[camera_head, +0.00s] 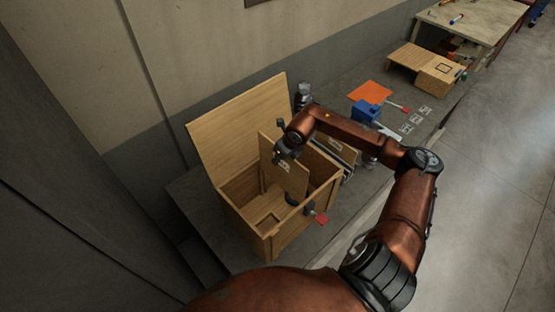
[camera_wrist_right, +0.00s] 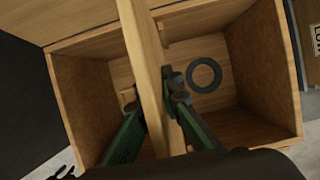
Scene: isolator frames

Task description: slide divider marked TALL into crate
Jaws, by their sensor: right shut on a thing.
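My right gripper (camera_head: 283,154) is shut on the upper part of a flat wooden divider (camera_head: 292,182), which bears a small white label too small to read. The divider stands nearly upright over the open wooden crate (camera_head: 288,242), its lower part within the opening. In the right wrist view the divider (camera_wrist_right: 146,40) runs between the green fingers (camera_wrist_right: 150,92), across the crate (camera_wrist_right: 85,95). I cannot tell whether its edges sit in any guides. My left gripper is out of view.
The crate's lid (camera_head: 235,125) stands open behind. A black ring (camera_wrist_right: 204,75) lies inside the crate. A red-tagged item (camera_head: 320,218) is at its front right. Another labelled board (camera_head: 335,145) stands close on the right. A blue box (camera_head: 366,110) and orange sheet (camera_head: 370,91) lie beyond.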

